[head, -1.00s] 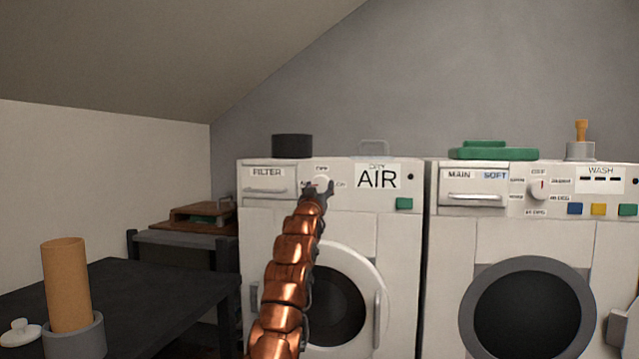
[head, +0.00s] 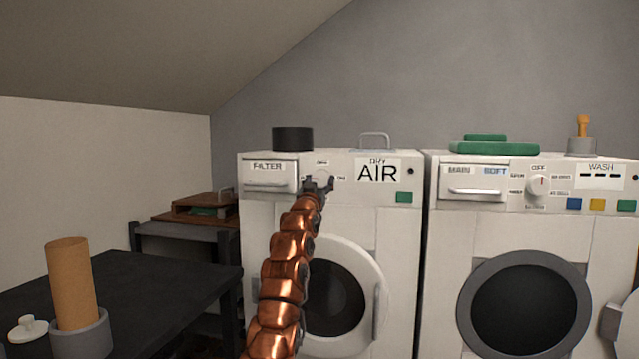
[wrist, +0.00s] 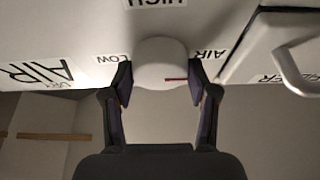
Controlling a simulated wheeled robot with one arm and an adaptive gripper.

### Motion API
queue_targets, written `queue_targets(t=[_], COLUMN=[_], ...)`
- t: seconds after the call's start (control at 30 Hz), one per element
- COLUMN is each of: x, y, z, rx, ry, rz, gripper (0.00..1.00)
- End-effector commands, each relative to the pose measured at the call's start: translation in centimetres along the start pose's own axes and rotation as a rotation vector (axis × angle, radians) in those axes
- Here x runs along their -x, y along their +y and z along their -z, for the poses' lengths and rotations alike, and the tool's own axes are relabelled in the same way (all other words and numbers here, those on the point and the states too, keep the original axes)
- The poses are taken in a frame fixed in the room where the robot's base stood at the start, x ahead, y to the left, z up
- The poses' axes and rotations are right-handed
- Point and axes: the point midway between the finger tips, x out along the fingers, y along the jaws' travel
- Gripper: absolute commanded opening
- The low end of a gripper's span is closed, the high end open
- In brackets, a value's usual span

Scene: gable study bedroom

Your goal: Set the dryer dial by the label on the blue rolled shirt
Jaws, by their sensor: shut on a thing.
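The dryer (head: 392,225) is the white machine on the left, with a sign reading DRY AIR (head: 377,171). Its white round dial (head: 323,173) is partly behind my gripper (head: 319,186). In the wrist view, which is upside down, my gripper (wrist: 160,84) has one finger on each side of the dial (wrist: 160,58) and is shut on it. The dial's red mark (wrist: 176,80) points toward the AIR label (wrist: 208,58). The LOW label (wrist: 113,58) is on the other side, and HIGH (wrist: 155,2) is at the image edge. No blue rolled shirt is visible.
A washer (head: 445,235) stands right of the dryer. A black cylinder (head: 292,138) and a wire handle are on the dryer top. A dark table (head: 150,290) at left holds a tan roll (head: 73,283) in a grey cup. The filter drawer (head: 270,174) is beside the dial.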

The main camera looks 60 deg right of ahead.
Motion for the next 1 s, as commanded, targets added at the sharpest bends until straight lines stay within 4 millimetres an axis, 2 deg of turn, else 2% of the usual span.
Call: queue_targets(t=[0.1, 0.13, 0.37, 0.77, 1.0], x=[0.0, 0.0, 0.0, -0.1, -0.8], y=[0.0, 0.0, 0.0, 0.1, 0.1], z=[0.1, 0.1, 0.0, 0.2, 1.6], rx=[0.0, 0.0, 0.0, 0.0, -0.002], ry=[0.001, 0.001, 0.001, 0.0, -0.003], rz=[0.0, 0.0, 0.0, -0.001, 0.0], gripper=[0.24, 0.59, 0.83, 0.84, 0.84])
